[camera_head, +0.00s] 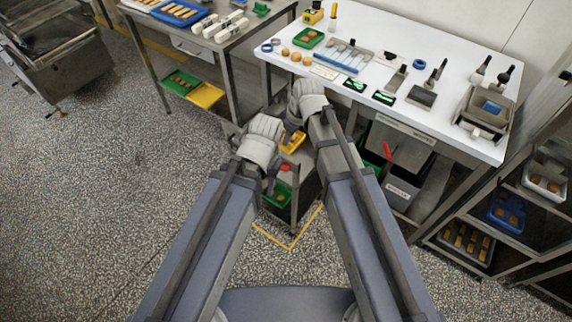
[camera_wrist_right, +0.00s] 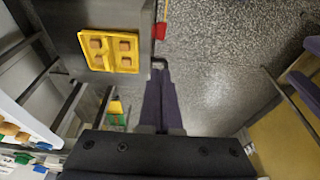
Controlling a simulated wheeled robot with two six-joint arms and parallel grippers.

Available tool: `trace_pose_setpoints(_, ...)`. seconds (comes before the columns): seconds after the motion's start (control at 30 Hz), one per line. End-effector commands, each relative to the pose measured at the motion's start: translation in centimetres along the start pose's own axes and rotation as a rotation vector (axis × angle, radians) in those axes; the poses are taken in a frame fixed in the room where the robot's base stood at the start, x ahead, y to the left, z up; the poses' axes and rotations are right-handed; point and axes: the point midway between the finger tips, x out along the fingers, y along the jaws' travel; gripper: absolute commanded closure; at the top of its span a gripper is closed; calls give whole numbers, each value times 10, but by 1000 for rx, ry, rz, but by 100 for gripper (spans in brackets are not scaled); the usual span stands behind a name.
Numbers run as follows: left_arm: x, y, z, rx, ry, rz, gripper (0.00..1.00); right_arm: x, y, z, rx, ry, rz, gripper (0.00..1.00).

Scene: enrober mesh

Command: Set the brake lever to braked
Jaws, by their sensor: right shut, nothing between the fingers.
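A small cart stands below my arms with a yellow tray (camera_head: 292,142) on its top, which also shows in the right wrist view (camera_wrist_right: 110,37). A small red part (camera_wrist_right: 160,30) sits at the cart's edge beside this tray; it may be the brake lever, but I cannot tell its setting. My right gripper (camera_wrist_right: 160,72) is shut and empty, its fingertips close to the cart's edge, below the red part in the picture. Whether they touch the cart is unclear. My left gripper (camera_head: 270,183) is beside the cart; its fingers are too small and dark to read.
A white table (camera_head: 440,50) with tools and trays stands at the back right. A metal table (camera_head: 225,45) stands at the back left. A red handle (camera_head: 387,150) rises near bins under the white table. A rack (camera_head: 500,225) is at right. Speckled floor is clear at left.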

Motion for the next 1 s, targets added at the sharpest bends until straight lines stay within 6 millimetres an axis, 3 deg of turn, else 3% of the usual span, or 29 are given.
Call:
trace_pose_setpoints(0.37, 15, 1, -1, 0, 0, 0, 54, 15, 0, 1, 0, -1, 0, 100)
trace_pose_setpoints(1.0, 101, 10, -6, 0, 0, 0, 54, 104, 0, 2, 1, -1, 0, 100)
